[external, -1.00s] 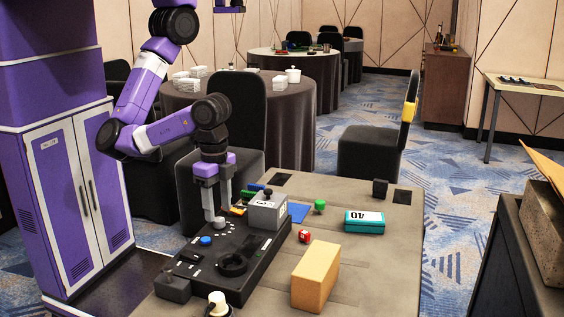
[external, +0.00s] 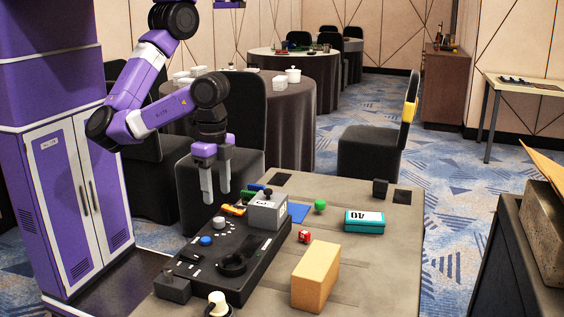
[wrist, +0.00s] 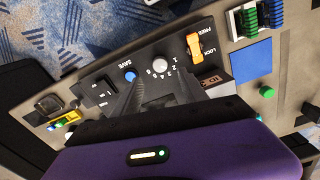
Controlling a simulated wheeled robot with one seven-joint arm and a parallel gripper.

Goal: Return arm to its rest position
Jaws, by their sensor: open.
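My gripper (external: 215,190) is open and empty. It hangs above the far left end of a black control panel (external: 205,277), with its two pale fingers pointing down and apart from the panel. In the wrist view my fingers (wrist: 155,98) reach over the panel on either side of a white knob (wrist: 160,65), with a blue button (wrist: 130,76) and an orange lever (wrist: 194,47) near them. The knob also shows in the external view (external: 219,222) below the fingers. My arm is bent at the elbow beside the purple cabinet.
The table (external: 375,265) carries a grey box (external: 268,212), a tan block (external: 315,277), a teal box (external: 365,221), a red die (external: 304,236) and a green piece (external: 320,205). A black chair (external: 232,130) stands close behind my gripper. The air above the panel is clear.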

